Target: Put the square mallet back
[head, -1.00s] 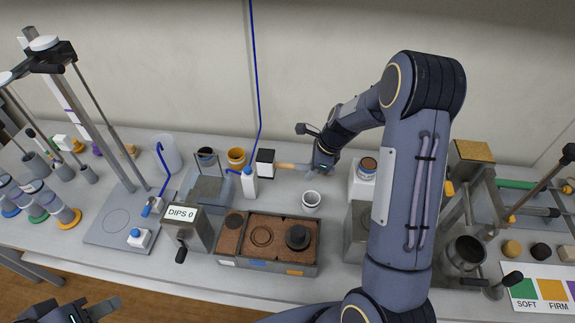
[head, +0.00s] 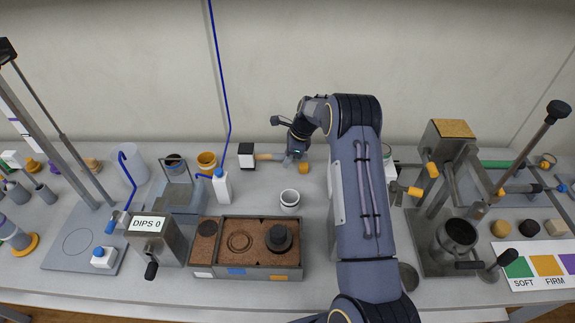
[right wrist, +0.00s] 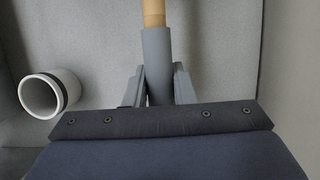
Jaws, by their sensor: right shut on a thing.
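The square mallet has a black-and-white block head (head: 246,155) and a wooden handle (head: 268,157). It is held roughly level at the back of the bench, head to the left. My right gripper (head: 292,155) is shut on the handle's far end from the head. In the right wrist view, my gripper's fingers (right wrist: 158,88) close on the grey grip (right wrist: 157,58), with the wooden shaft (right wrist: 153,12) beyond; the head is out of that view. I cannot tell how high the mallet is above the bench. My left gripper is not in view.
The soil tray (head: 258,271) is nearer. A metal frame with orange-tipped pegs (head: 415,190) stands right, past my arm.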

